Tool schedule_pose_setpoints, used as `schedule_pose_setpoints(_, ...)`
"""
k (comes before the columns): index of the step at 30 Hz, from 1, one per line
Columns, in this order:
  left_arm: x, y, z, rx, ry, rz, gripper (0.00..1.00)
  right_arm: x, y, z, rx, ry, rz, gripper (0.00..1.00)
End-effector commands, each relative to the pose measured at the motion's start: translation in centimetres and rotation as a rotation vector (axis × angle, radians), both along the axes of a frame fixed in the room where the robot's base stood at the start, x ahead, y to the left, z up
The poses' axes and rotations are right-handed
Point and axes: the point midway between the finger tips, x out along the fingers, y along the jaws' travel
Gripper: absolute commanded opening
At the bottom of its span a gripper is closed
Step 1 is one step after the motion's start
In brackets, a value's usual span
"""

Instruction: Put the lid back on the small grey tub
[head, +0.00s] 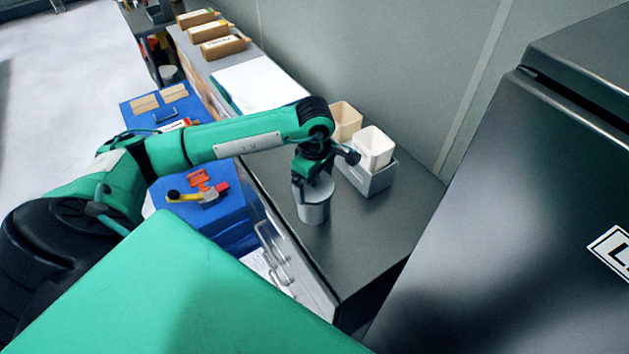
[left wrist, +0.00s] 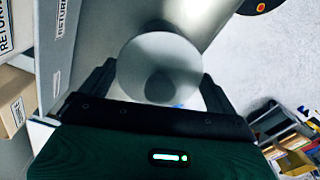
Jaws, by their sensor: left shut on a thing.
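The small grey tub (head: 315,209) stands upright on the dark counter. Its round pale grey lid (head: 318,188) is at the tub's mouth, and I cannot tell whether it is fully seated. My left gripper (head: 303,187) comes down from above and is shut on the lid. In the left wrist view the lid (left wrist: 159,66) fills the space between the two fingers (left wrist: 160,88) and hides most of the tub below. My right gripper is in neither view.
A dark cabinet (head: 510,210) rises at the right. Blue drawers (head: 205,212) stand at the left. The counter's front right is clear (head: 365,240).

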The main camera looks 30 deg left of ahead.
Motion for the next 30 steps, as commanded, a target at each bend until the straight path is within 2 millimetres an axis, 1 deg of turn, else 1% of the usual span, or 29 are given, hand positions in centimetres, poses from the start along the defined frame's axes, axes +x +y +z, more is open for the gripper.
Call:
schedule_pose_setpoints(17,0.0,-0.02,0.02,0.0,0.0,0.0,0.71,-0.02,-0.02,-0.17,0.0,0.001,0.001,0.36)
schedule_pose_setpoints(30,0.04,-0.05,-0.01,-0.001,-0.001,0.0,0.71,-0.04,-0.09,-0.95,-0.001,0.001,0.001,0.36)
